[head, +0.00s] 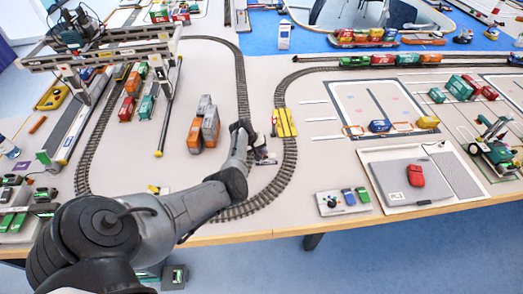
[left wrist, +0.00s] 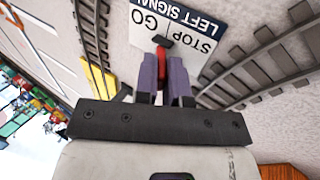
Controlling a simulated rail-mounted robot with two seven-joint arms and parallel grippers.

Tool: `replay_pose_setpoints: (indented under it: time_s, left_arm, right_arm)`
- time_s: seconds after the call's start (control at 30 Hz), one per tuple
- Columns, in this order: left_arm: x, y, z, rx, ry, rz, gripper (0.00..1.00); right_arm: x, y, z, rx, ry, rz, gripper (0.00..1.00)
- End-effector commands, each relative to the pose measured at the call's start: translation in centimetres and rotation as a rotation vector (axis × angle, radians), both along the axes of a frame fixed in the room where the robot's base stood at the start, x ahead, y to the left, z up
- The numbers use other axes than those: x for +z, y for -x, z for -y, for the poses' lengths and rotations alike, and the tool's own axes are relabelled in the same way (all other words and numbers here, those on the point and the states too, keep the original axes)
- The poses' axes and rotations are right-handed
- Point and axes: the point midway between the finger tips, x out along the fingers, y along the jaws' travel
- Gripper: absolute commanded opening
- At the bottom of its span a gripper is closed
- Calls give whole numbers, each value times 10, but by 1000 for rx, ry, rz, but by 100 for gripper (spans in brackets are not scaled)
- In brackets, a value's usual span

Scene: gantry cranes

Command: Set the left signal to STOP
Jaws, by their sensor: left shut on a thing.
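The left signal's plate (left wrist: 208,28) shows upside down in the left wrist view, with the words STOP, GO and LEFT SIGNAL. A small lever with a red part (left wrist: 162,56) and a dark end (left wrist: 163,41) stands by the STOP and GO words. My left gripper (left wrist: 164,64) has its two purple fingers closed around the red part. I cannot tell which word the lever points to. In the head view my left gripper (head: 262,157) is low over the table beside the curved track, and my arm partly hides the spot. My right gripper is not in view.
Curved track (head: 284,165) runs close to the right of my gripper. A yellow crossing (head: 286,122) and a small red-and-white post (head: 274,122) stand just beyond. A gantry crane (head: 100,52) spans the far left.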

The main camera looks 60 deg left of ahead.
Motion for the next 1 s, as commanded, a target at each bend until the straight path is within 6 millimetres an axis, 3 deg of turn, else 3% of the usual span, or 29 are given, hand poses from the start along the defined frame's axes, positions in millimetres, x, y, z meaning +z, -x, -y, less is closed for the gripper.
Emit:
replay_pose_setpoints:
  time_s: [0.17, 0.2, 0.47, 0.77, 1.0]
  left_arm:
    - [0, 0, 0, 1, 0, 0, 0]
    - [0, 0, 0, 1, 0, 0, 12]
    - [0, 0, 0, 1, 0, -1, 36]
    - [4, 2, -1, 1, -1, -1, 36]
    - [37, 18, -8, 2, -3, -2, 36]
  right_arm:
    - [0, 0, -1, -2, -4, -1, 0]
    - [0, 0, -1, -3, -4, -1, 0]
    - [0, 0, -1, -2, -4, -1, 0]
    - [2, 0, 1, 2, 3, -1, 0]
    - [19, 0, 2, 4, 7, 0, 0]
